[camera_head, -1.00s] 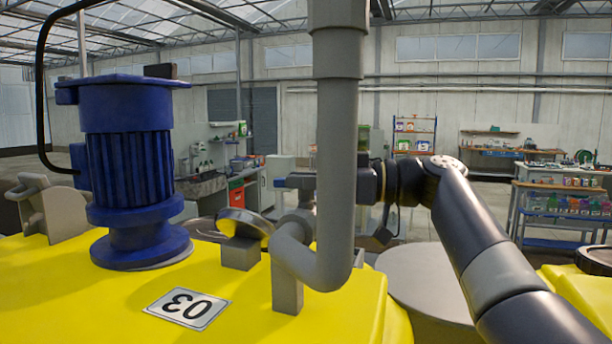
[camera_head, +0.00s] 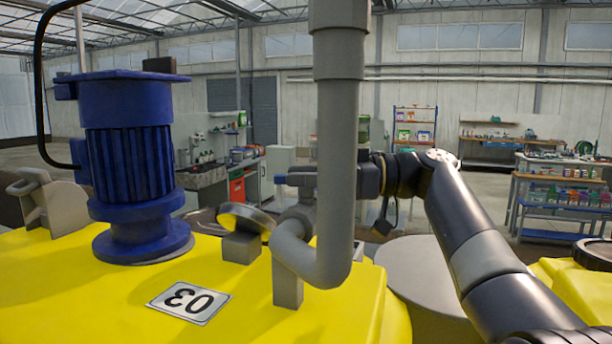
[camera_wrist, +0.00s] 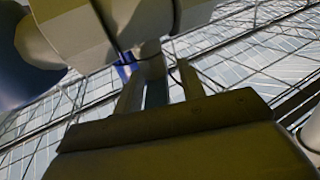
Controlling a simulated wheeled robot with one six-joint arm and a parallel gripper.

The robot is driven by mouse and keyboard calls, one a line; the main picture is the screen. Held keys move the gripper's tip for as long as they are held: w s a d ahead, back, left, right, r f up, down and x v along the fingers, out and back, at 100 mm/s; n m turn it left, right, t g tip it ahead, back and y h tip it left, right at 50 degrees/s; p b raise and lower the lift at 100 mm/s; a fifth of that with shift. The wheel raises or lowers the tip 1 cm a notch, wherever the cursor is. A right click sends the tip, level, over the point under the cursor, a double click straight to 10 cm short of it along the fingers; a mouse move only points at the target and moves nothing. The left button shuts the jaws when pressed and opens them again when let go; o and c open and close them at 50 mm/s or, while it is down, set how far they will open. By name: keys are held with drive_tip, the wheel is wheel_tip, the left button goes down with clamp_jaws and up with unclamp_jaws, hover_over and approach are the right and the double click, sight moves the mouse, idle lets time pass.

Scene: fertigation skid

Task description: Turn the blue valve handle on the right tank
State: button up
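A blue piece (camera_wrist: 124,71) also shows beyond the fingers in the wrist view, beside a grey fitting. My gripper (camera_wrist: 158,82) has its two fingers apart, pointing at that fitting. I cannot tell whether the fingers touch the handle. The yellow tank (camera_head: 110,310) with label 03 is in front.
A blue motor (camera_head: 130,165) stands on the tank at left. The thick grey pipe (camera_head: 338,150) rises between the camera and my gripper. A round lid on a tilted mount (camera_head: 245,220) is left of the pipe. Another yellow tank (camera_head: 575,295) is at lower right.

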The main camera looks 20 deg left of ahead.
drive_tip(key=b+v, duration=0.1)
drive_tip(key=v, duration=1)
drive_tip(key=shift+s+a, duration=0.1)
drive_tip(key=shift+a, duration=0.05)
drive_tip(key=x, duration=1.1)
drive_tip(key=shift+p, duration=0.4)
drive_tip(key=shift+f+m+t+b, duration=0.15)
drive_tip(key=shift+m+t+b, duration=0.25)
drive_tip(key=shift+t, duration=0.2)
drive_tip(key=shift+m+t+y, duration=0.3)
drive_tip(key=shift+m+t, duration=0.1)
drive_tip(key=shift+t, duration=0.2)
drive_tip(key=shift+r, duration=0.25)
